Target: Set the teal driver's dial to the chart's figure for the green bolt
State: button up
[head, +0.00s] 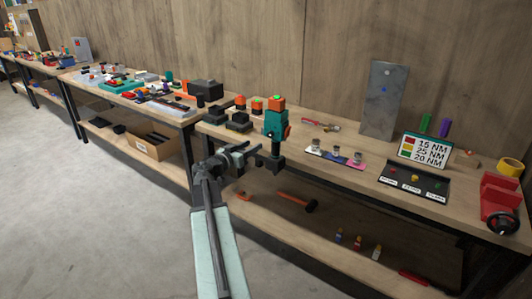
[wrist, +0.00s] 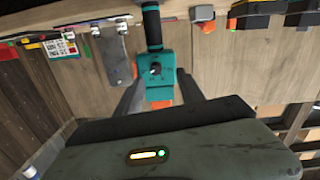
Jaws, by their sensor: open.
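The teal driver (head: 274,122) stands upright at the front edge of the bench, with an orange top. In the wrist view the driver (wrist: 168,90) appears inverted, with its dark dial (wrist: 155,69) facing the camera; the dial setting is too small to read. My gripper (head: 246,160) is open in front of and slightly left of the driver. In the wrist view its fingers flank the teal body, apart from each other. The chart (head: 427,150) reads 15 NM, 25 NM and 20 NM beside small colour swatches; which row is green is too small to tell surely. A dark bolt tray (head: 425,193) lies before it.
A sample strip (head: 335,157) with several small metal pieces lies right of the driver. Black and orange battery packs (head: 240,120) stand behind it to the left. A red vise (head: 500,196) is at the far right. A lower shelf holds an orange-handled hammer (head: 298,202).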

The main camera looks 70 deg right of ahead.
aim_at(268, 136)
jog(key=x, duration=0.6)
jog(key=s+r+x, duration=0.1)
jog(key=x, duration=0.2)
